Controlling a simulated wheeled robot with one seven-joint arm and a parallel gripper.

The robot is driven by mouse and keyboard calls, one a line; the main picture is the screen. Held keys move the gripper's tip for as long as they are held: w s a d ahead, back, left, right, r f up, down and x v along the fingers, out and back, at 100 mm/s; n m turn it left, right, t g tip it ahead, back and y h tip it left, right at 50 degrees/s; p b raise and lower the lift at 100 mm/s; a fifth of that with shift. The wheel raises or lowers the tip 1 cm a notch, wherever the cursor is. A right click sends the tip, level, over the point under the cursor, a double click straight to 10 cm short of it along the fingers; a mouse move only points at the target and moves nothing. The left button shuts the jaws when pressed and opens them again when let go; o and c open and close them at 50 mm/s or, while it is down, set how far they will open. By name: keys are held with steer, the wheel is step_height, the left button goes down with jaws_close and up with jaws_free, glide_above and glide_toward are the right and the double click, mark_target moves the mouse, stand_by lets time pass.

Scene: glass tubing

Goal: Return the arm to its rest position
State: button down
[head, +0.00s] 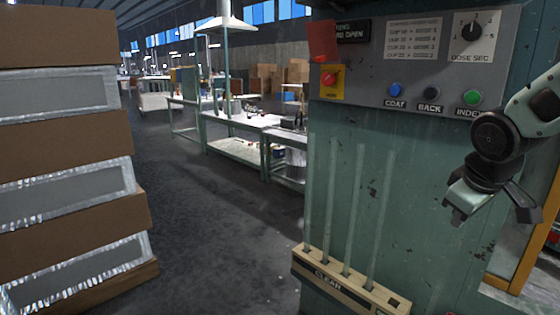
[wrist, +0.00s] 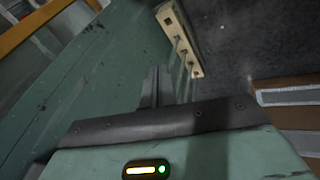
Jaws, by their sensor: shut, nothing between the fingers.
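My gripper (head: 462,212) hangs at the right of the head view, in front of the green machine cabinet (head: 440,190). It is below the button panel and to the right of the tube rack. Its fingers are shut together with nothing between them; in the wrist view the closed fingers (wrist: 157,88) point up the picture. The rack also shows in the wrist view (wrist: 172,20), apart from the gripper.
The control panel (head: 440,60) carries a blue, a black and a green button, a dial and a red button on yellow. Stacked boxes (head: 70,145) stand at the left. A yellow frame (head: 535,245) is close to the right. The floor (head: 215,220) between is clear.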

steer(key=s+a+f+m+g+y, duration=0.2)
steer(key=s+a+f+m, duration=0.25)
steer(key=s+f, duration=0.35)
steer(key=s+a+r+n+g+p, duration=0.1)
steer(key=s+a+r+n+p, duration=0.2)
steer(key=s+a, duration=0.4)
steer(key=s+a+r+n+g+p, duration=0.1)
steer(key=s+a+r+n+p, duration=0.2)
steer(key=s+a, duration=0.4)
steer(key=a+r+n, duration=0.1)
steer(key=a, duration=0.4)
steer(key=shift+r+g+y, duration=0.3)
steer(key=shift+y, duration=0.1)
steer(key=shift+n, duration=0.25)
